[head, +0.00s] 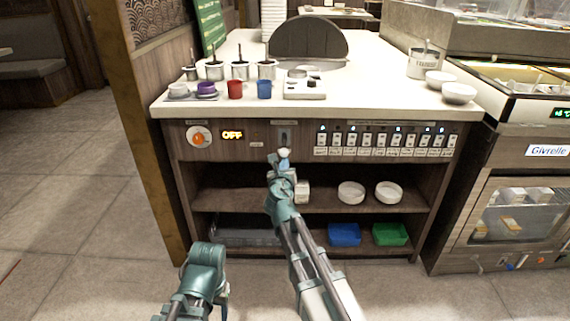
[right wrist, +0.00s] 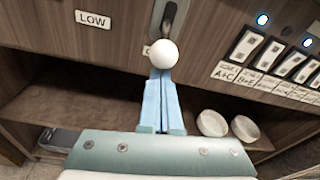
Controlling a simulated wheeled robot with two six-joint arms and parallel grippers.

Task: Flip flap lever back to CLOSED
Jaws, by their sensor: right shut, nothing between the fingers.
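The flap lever is a white ball knob (head: 284,152) at the lower end of a slotted metal plate (head: 284,135) on the counter's front panel. In the right wrist view the knob (right wrist: 163,53) hides most of a small label behind it. My right gripper (head: 284,164) is just below the knob. Its blue fingers (right wrist: 161,82) are shut together with nothing between them, tips right at the knob's underside; I cannot tell whether they touch. My left arm shows at the lower left, but its gripper is not visible.
Left of the lever are an orange-lit dial (head: 199,138) and an OFF display (head: 232,135). A row of labelled switches (head: 383,140) is to the right. Shelves below hold white bowls (head: 351,192), a blue bin (head: 344,235) and a green bin (head: 390,234). Cups stand on the countertop (head: 370,92).

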